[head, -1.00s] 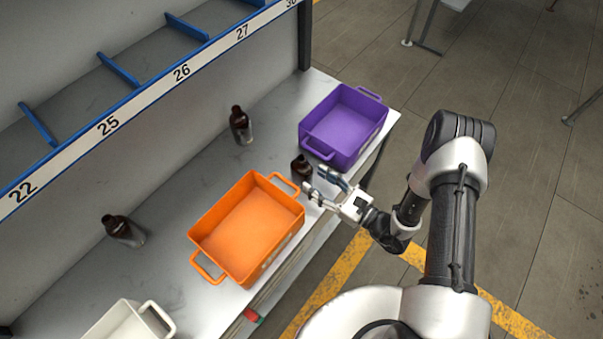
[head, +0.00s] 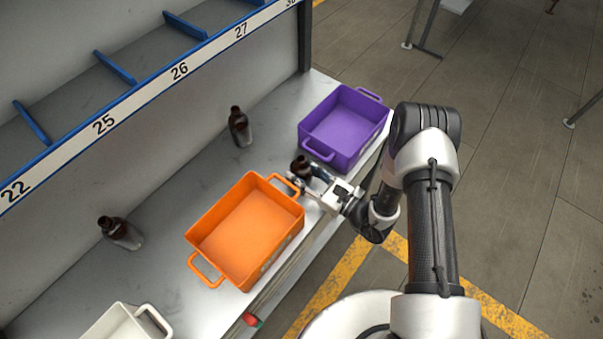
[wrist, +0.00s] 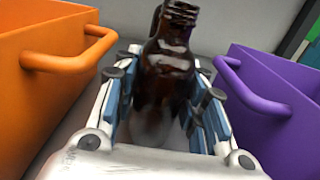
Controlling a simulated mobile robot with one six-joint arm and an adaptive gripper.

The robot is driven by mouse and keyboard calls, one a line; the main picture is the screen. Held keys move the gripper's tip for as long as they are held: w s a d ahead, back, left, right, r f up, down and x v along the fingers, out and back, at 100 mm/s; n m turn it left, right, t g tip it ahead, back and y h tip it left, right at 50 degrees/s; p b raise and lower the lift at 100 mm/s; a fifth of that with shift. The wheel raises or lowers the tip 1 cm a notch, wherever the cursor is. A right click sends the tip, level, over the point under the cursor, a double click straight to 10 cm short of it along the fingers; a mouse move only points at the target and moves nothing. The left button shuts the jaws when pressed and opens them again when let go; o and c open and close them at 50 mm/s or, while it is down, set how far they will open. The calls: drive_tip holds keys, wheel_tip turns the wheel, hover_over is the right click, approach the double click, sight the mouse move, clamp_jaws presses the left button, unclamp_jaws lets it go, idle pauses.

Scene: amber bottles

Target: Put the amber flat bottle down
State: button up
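A dark amber bottle (head: 300,165) stands upright on the grey bench between the orange bin and the purple bin. In the wrist view the bottle (wrist: 168,80) is between the two fingers, with its neck pointing up. My gripper (head: 306,179) reaches in from the bench's front edge, with one finger on each side of the bottle. The blue pads of my gripper (wrist: 163,108) are spread and close to the bottle's sides; a narrow gap shows on the left. The bottle's base is hidden in the head view.
The orange bin (head: 208,222) is close on the left and the purple bin (head: 337,160) close on the right, handles facing the gripper. Two more amber bottles, one (head: 240,128) farther back and one (head: 122,233) at left, stand clear. A white bin (head: 112,325) is at lower left.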

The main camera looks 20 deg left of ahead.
drive_tip(key=c, duration=0.7)
